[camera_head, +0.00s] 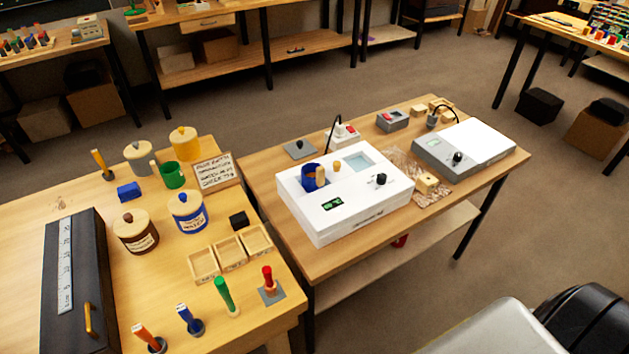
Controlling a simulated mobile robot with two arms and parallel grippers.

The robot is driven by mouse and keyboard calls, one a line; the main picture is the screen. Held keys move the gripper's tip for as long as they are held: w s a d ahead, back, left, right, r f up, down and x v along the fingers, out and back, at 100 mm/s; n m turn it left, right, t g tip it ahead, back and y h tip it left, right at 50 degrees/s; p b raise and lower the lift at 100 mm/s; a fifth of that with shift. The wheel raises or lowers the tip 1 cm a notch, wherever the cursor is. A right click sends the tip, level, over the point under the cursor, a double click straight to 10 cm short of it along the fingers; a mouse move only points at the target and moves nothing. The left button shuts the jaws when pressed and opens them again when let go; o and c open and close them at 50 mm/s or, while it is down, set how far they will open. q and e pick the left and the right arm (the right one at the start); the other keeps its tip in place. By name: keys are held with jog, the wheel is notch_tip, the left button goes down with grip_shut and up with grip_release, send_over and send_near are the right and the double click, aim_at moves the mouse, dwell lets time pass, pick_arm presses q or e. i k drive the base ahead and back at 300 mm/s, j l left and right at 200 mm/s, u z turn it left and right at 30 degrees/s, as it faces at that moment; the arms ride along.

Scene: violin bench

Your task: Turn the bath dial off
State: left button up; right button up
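The white bath (335,222) stands on the middle wooden table, with lettering on its front too small to read surely. Its black dial (381,179) sits on the right part of the top panel. A small green-lit display (332,204) is on the left of that panel. A blue and orange jar (313,177) sits in the left of the bath's top, and a small wooden knob-like piece (337,166) stands beside it. The dial is too small to read its setting surely. Neither of my grippers is in view.
A grey and white device (464,148) with its own black dial (457,158) stands right of the bath. A red-switched box (343,134) and cable are behind it. The left table holds jars, wooden trays (231,252) and coloured-handled tools. A sign (213,173) stands near the bath.

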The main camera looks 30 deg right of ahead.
aim_at(381, 179)
jog(key=z, duration=1.3)
